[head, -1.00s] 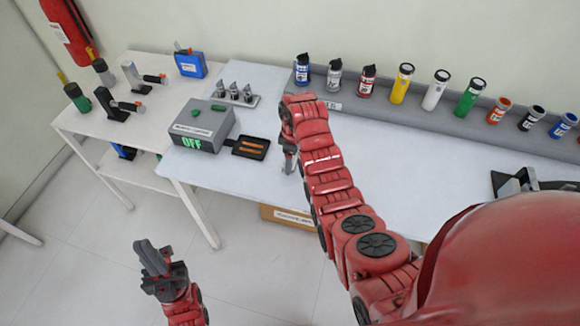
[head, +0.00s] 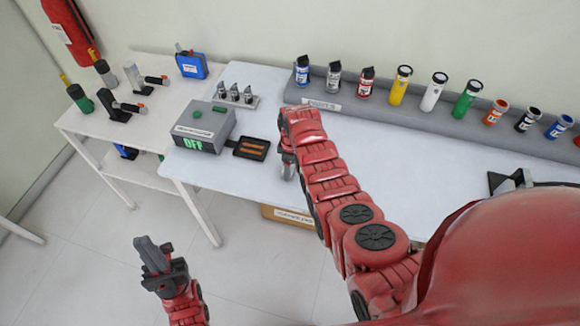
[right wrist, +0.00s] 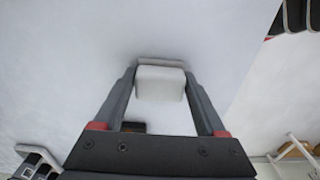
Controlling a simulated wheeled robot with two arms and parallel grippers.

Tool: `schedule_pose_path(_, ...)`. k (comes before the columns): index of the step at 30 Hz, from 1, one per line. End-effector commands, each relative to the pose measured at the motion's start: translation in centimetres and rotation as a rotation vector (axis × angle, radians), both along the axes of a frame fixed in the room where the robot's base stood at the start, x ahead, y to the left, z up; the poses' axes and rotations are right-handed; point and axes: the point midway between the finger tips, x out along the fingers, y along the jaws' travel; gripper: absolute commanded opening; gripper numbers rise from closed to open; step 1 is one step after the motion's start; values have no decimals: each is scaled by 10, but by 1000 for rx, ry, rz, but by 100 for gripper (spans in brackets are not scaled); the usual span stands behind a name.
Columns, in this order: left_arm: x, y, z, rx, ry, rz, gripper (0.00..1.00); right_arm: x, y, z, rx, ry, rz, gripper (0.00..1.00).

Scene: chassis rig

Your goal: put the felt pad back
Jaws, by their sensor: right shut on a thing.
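A pale grey-white block, which looks like the felt pad (right wrist: 160,82), sits between the fingertips of my right gripper (right wrist: 160,88) in the right wrist view. The fingers are shut on it, over the white table top (head: 380,160). In the head view my right gripper (head: 288,168) points down at the table, right of the black tray, and is partly hidden by my own arm. The pad cannot be made out there. My left gripper (head: 155,258) is low at the left, over the floor and away from the table; its finger gap is unclear.
A grey box reading OFF (head: 203,128) and a black tray (head: 236,153) with orange strips stand left of my right gripper. A grey rack (head: 335,104) with several bottles and tubes runs along the back. The table's middle is clear.

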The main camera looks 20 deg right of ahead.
Motion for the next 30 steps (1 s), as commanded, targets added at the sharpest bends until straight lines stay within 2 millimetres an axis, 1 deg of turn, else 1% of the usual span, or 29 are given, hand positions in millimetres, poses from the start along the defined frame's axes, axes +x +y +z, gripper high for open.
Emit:
schedule_pose_path(1, 0, 0, -3, 0, 0, 0, 0, 0, 0, -3, 0, 0, 0, 75)
schedule_pose_path(5, 0, 0, -1, 0, 0, 0, 0, 0, 0, -1, 0, 0, 0, 99)
schedule_pose_path(6, 0, 0, -1, 0, 0, 0, 0, 0, 0, -1, 0, 0, 0, 100)
schedule_pose_path(11, 0, 0, -1, 0, 0, 0, 0, 0, 0, -1, 0, 0, 0, 100)
schedule_pose_path(15, 0, 0, 3, 0, 0, 0, 0, 0, 0, 3, -1, -1, 0, 100)
schedule_pose_path(17, 0, 0, -1, 0, 0, 0, 0, 1, -1, 4, 0, -4, 0, 100)
schedule_pose_path(20, 0, 0, -4, 0, 0, 0, 0, 2, -1, 12, -1, -4, 0, 100)
schedule_pose_path(25, 0, 0, -10, 0, 0, 0, 0, 0, -2, 31, -1, -5, 0, 100)
schedule_pose_path(30, 0, 0, -25, 0, 0, 0, 0, 0, -3, 62, -1, -9, -1, 100)
